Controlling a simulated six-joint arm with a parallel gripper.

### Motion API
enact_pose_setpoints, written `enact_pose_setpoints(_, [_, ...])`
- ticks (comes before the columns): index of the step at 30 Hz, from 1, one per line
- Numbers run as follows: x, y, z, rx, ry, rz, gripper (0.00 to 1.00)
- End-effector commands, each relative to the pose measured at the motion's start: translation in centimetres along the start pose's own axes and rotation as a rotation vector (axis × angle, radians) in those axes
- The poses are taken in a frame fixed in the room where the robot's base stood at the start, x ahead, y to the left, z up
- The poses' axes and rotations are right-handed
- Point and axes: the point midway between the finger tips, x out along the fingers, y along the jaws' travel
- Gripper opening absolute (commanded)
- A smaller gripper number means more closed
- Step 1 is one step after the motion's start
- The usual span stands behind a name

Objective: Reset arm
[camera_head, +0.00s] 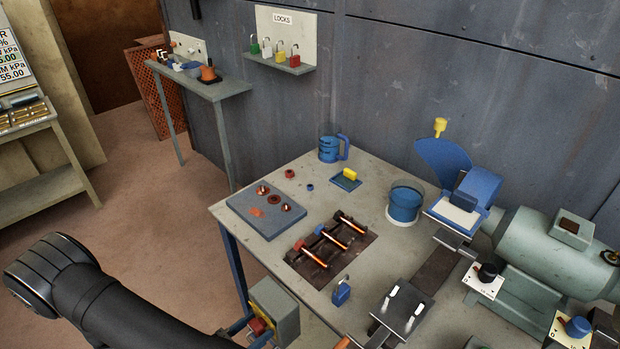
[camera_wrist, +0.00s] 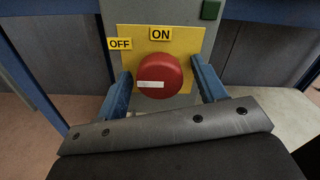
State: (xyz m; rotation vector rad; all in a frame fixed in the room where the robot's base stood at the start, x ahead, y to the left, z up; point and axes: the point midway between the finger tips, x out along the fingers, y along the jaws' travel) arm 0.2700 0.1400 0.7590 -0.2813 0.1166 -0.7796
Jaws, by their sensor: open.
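A red round knob (camera_wrist: 164,72) with a white bar sits on a yellow plate (camera_wrist: 196,38) in the wrist view. The white bar lies nearly level on the knob's left half. An OFF label (camera_wrist: 120,44) is at the plate's upper left and an ON label (camera_wrist: 161,34) is above the knob. My gripper (camera_wrist: 161,66) is open, one blue finger on each side of the knob; I cannot tell whether they touch it. In the head view the knob (camera_head: 257,327) is partly visible on a grey-green box (camera_head: 276,308) below the table's front left edge.
The worktable (camera_head: 240,204) stands just beyond the box, its blue leg (camera_head: 234,262) nearby. On it are a glowing-rod fixture (camera_head: 330,244), a blue padlock (camera_head: 341,292) and a blue container (camera_head: 404,203). Open floor (camera_head: 140,200) lies left of the table.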

Motion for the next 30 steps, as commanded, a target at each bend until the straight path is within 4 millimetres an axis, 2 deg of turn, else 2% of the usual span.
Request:
enact_pose_setpoints(21, [-0.01, 0.08, 0.03, 0.588, 0.0, 0.0, 0.64])
enact_pose_setpoints(30, [-0.01, 0.1, 0.04, 0.762, 0.0, 0.0, 0.64])
